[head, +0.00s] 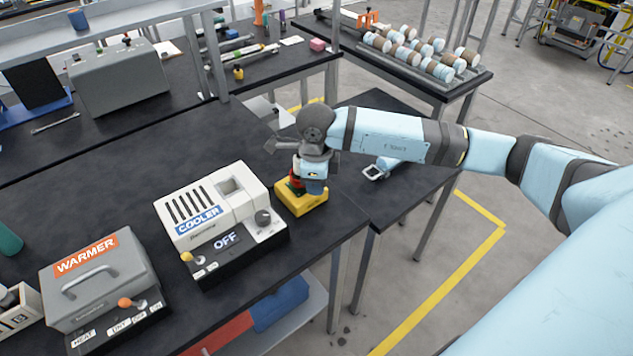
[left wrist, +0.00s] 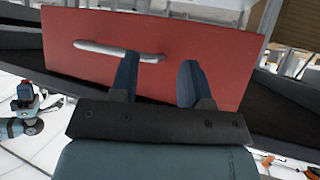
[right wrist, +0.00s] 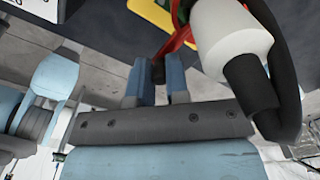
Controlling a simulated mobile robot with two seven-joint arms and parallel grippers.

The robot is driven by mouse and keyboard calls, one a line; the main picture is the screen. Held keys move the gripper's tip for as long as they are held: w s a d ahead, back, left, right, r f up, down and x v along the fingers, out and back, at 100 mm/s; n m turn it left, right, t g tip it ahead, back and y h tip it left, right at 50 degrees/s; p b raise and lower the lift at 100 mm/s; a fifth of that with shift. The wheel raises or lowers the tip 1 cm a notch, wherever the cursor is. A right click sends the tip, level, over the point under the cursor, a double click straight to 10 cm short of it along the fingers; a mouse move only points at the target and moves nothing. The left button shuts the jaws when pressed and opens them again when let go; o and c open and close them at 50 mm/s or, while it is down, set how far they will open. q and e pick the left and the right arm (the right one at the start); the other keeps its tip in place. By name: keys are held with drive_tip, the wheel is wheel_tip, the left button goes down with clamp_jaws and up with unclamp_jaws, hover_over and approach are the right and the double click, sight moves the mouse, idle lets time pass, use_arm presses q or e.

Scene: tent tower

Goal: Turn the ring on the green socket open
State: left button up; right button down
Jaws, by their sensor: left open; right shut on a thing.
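My right gripper (head: 304,180) is over a yellow block (head: 302,203) at the right end of the dark bench. A red part (head: 296,182) stands up from the block beside the gripper. In the right wrist view, the right fingers (right wrist: 157,82) are closed on the dark end of a red lever (right wrist: 176,42), above the yellow block (right wrist: 152,12). My left gripper (left wrist: 158,80) is open and empty, facing a red panel (left wrist: 225,50) with a pale handle.
A white cooler box (head: 222,205) marked OFF stands left of the yellow block. A grey warmer box (head: 98,275) is farther left. A rack of cylinders (head: 420,55) is at the back. The bench behind the cooler is mostly clear.

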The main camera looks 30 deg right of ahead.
drive_tip(key=c, duration=1.1)
unclamp_jaws()
drive_tip(key=shift+a, duration=0.1)
wheel_tip(320, 180, up, 14)
drive_tip(key=b, duration=0.1)
